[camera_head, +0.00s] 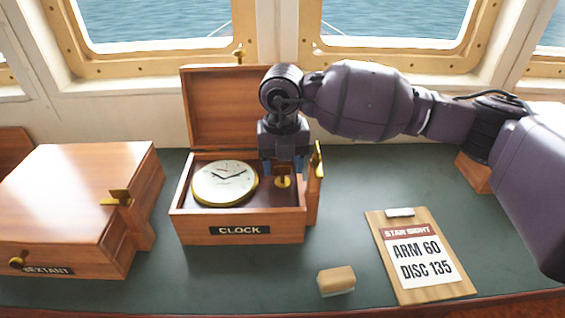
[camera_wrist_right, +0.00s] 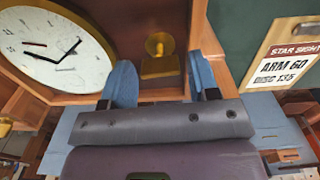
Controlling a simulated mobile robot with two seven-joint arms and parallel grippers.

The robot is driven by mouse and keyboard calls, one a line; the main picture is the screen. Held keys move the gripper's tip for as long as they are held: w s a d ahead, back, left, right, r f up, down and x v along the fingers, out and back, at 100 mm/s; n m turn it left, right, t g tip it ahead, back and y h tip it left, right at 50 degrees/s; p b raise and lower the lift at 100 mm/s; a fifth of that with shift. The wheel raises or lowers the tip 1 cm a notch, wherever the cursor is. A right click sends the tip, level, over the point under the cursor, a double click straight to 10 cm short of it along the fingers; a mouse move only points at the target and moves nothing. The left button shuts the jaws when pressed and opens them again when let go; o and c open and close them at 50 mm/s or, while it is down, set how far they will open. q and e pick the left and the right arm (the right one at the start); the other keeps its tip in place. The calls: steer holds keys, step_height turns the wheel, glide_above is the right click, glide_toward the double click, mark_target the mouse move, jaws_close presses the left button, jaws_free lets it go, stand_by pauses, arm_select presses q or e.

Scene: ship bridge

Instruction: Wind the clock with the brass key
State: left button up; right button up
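The clock (camera_head: 224,183), with a white face and brass rim, lies face up in the left part of an open wooden box (camera_head: 190,235) labelled CLOCK. The brass key (camera_head: 283,181) stands in the right part of the box. In the right wrist view, the key (camera_wrist_right: 158,52) has a round top on a block-like base, and the clock (camera_wrist_right: 50,48) is at upper left. My right gripper (camera_head: 284,168) points down over the key. Its blue fingers are apart, one on each side of the key in the picture, with no visible grip on it. My left gripper is out of view.
The box lid (camera_head: 225,105) stands open behind, close to my right wrist. A closed sextant box (camera_head: 70,190) is at left. A wooden block (camera_head: 336,281) and a clipboard (camera_head: 385,240) reading ARM 60, DISC 135 lie in front and right on the green desktop (camera_head: 230,275).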

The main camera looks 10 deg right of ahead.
steer(key=c, duration=0.7)
steer(key=shift+o, duration=0.2)
steer(key=shift+n, duration=0.3)
